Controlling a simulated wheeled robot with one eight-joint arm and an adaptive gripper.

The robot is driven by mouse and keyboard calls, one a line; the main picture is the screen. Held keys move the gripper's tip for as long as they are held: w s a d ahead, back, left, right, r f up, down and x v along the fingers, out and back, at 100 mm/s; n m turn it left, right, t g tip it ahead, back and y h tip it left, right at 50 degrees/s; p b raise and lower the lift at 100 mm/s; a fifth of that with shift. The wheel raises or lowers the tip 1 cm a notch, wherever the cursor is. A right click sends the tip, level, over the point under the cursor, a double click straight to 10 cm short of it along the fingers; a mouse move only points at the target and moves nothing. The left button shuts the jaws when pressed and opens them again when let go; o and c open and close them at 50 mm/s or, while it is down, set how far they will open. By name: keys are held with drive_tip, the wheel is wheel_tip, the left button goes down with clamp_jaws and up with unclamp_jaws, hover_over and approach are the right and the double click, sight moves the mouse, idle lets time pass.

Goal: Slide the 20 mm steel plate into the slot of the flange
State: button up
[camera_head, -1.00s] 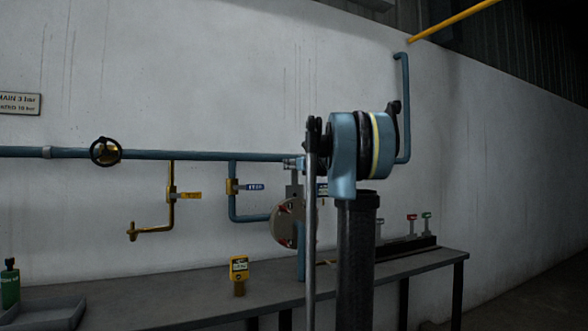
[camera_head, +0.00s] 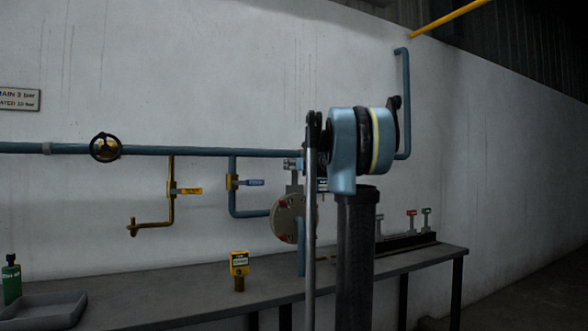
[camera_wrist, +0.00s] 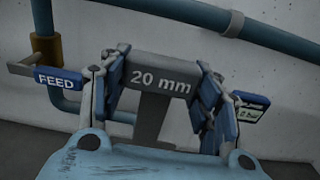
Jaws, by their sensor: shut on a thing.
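My gripper (camera_wrist: 160,84) is shut on the grey steel plate (camera_wrist: 158,76), marked "20 mm". Blue finger pads press on both sides of the plate, and its narrower lower part hangs down between them. In the head view the round flange (camera_head: 286,223), with red marks, is on the blue pipework above the bench. A grey piece, seemingly the plate (camera_head: 293,181), shows just above the flange beside my arm. My arm hides the flange's right side. The slot is not visible, so I cannot tell whether the plate is in it.
A blue-handled valve labelled FEED (camera_wrist: 60,79) is left of my gripper in the wrist view. A yellow-handled valve (camera_head: 187,191) is further left in the head view.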

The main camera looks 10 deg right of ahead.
sight(295, 188)
drive_tip(key=shift+f, duration=5.2)
drive_tip(key=o, duration=1.4)
drive_tip(key=shift+c, duration=0.2)
drive_tip(key=v, duration=1.2)
drive_tip(key=shift+f, duration=0.1)
